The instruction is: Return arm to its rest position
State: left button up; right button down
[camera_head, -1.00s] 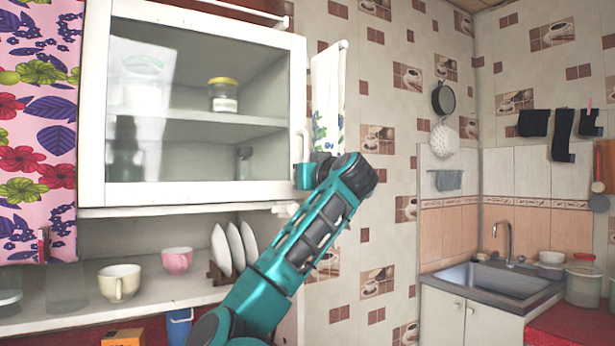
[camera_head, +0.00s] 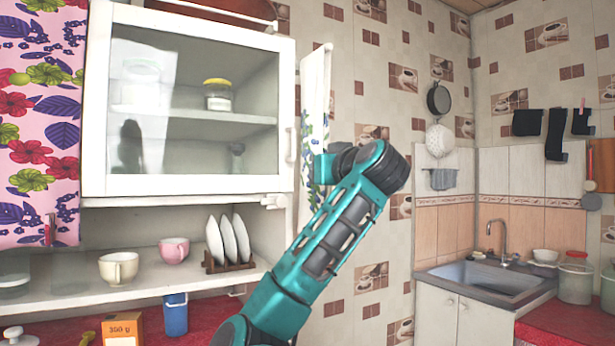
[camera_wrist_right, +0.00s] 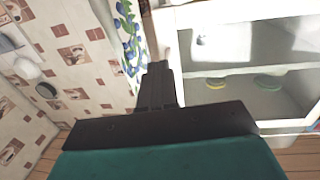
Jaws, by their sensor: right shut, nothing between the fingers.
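My right arm (camera_head: 325,235) rises from the bottom middle of the head view, teal with a dark joint at its top. My right gripper (camera_wrist_right: 158,75) shows in the right wrist view, its dark fingers together and empty. In the head view its fingers cannot be made out behind the arm's upper end. The wall cabinet (camera_head: 190,185) has a glass front in a white frame, which looks closed. Its handle (camera_head: 291,145) is left of my arm's upper end, with a gap between them. My left gripper is not in view.
A towel (camera_head: 313,125) hangs beside the cabinet, close behind my arm. Cups (camera_head: 118,269) and a plate rack (camera_head: 228,265) stand on the shelf below. The sink (camera_head: 488,280) is at the right.

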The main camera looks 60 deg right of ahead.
jog(key=shift+v, duration=1)
jog(key=shift+s+d, duration=0.1)
